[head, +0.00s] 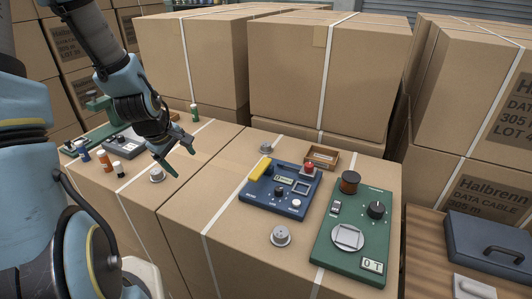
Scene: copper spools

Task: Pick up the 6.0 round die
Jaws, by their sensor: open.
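Several small grey round metal pieces sit on the box tops, and I cannot read a size on any of them, so I cannot tell which is the 6.0 round die. One round piece (157,175) is on the left box, just below and left of my gripper. Another round piece (280,237) is at the front of the middle box, and a third round piece (266,148) is behind the blue device. My gripper (184,165) has green fingers, spread apart and empty. It points down to the right, close to the left round piece.
Small bottles (104,160) stand at the left. Tall cartons (330,70) close off the back.

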